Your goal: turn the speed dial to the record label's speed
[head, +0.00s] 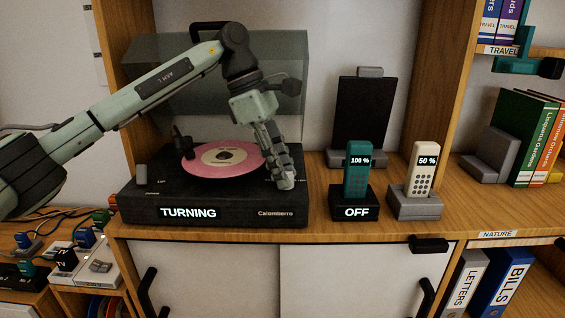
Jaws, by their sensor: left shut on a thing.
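A black record player (150,197) stands on the wooden shelf, with a pink record (205,168) on it and a cream label (224,156) in the record's middle. The label's print is too small to read. A bright "TURNING" sign shows on the player's front. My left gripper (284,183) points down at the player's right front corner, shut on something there. The speed dial is not plainly seen; the fingers hide that spot. My right gripper is not in view.
The player's smoky lid (217,75) stands open behind my arm. A teal handset (356,180) in a dock reading "OFF" and a cream handset (420,177) stand to the right. Books (533,140) fill the far right. Some shelf front is clear.

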